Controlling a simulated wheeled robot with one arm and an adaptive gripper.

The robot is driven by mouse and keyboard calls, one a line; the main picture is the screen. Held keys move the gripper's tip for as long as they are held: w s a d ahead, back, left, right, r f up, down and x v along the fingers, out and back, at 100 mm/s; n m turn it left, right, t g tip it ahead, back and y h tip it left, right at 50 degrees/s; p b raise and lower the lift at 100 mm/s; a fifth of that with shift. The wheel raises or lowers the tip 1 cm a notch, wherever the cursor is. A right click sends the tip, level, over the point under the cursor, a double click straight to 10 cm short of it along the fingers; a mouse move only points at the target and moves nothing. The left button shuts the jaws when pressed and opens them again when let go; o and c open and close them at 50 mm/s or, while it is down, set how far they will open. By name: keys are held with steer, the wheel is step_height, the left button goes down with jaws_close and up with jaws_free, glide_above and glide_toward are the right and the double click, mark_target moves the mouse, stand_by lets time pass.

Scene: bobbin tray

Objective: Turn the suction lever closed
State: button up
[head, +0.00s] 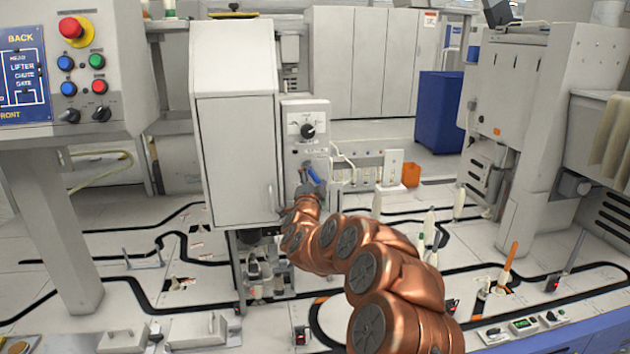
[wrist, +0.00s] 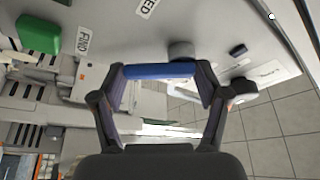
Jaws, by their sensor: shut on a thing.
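The suction lever (head: 313,174) is a small blue handle on the front of the grey control panel, below a black knob. In the wrist view the blue lever (wrist: 159,71) lies crosswise between my fingertips. My gripper (head: 309,188) is at the panel, at the end of my copper-coloured arm. In the wrist view my gripper (wrist: 158,76) is shut on the lever, with a finger at each end of the blue bar.
The black knob (head: 308,131) sits just above the lever. A tall white cabinet (head: 236,150) stands close on the left. Several bobbins and a black track line (head: 150,300) lie on the machine bed below. An orange box (head: 411,175) stands to the right.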

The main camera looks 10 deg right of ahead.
steer(key=m+g, duration=0.1)
steer(key=m, duration=0.2)
steer(key=shift+a+f, duration=0.1)
steer(key=shift+a, duration=0.05)
steer(key=shift+a+f+m+g+b, duration=0.2)
steer(key=shift+m+g, duration=0.25)
steer(key=shift+m, duration=0.7)
steer(key=shift+a+f+m+g+b, duration=0.15)
steer(key=shift+m+g, duration=0.3)
steer(key=shift+m, duration=0.7)
steer(key=shift+a, duration=0.1)
steer(key=o, duration=1.1)
steer(key=shift+r, duration=0.1)
steer(key=shift+o, duration=0.2)
steer(key=v, duration=1.2)
